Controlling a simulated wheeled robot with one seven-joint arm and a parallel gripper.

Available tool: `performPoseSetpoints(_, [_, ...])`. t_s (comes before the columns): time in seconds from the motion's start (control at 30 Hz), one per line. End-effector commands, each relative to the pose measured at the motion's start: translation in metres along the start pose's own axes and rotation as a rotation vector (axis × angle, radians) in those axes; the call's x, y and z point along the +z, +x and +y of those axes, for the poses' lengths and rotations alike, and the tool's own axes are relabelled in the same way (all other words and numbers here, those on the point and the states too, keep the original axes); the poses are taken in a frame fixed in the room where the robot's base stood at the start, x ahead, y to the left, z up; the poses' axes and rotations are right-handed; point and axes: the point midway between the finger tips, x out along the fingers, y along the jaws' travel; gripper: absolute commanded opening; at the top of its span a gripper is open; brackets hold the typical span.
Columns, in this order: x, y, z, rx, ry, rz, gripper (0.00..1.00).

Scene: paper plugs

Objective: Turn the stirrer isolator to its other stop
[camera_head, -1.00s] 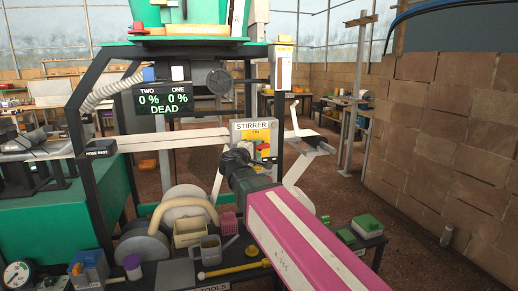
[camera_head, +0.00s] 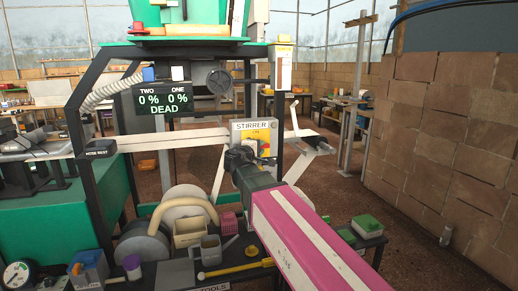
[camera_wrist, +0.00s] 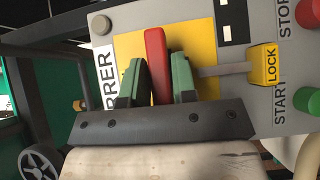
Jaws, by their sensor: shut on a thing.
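The stirrer isolator is a red handle (camera_wrist: 157,62) on a yellow plate (camera_wrist: 196,38) of the grey stirrer panel (camera_wrist: 275,115). In the wrist view the handle stands upright between the two green fingers of my gripper (camera_wrist: 158,80), which is shut on it. In the head view the panel carries a "STIRRER" label (camera_head: 254,126), and my gripper (camera_head: 243,155) covers its lower left part. The handle's lower end is hidden behind my gripper. A yellow "LOCK" tab (camera_wrist: 264,65) sits beside the plate, with a grey bar reaching toward the handle.
A red stop button (camera_wrist: 307,15) and a green start button (camera_wrist: 306,102) are on the panel's right in the wrist view. A display (camera_head: 164,102) reads "DEAD". A tool shelf (camera_head: 175,272) lies below, and a block wall (camera_head: 440,140) stands at right.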

Motion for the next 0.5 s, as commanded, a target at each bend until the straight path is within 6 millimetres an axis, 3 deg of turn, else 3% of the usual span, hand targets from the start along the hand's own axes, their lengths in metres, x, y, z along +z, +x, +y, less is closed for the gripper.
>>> performPoseSetpoints(0.5, [0.0005,0.0003,0.0012,-0.230,0.231,-0.001,0.02])
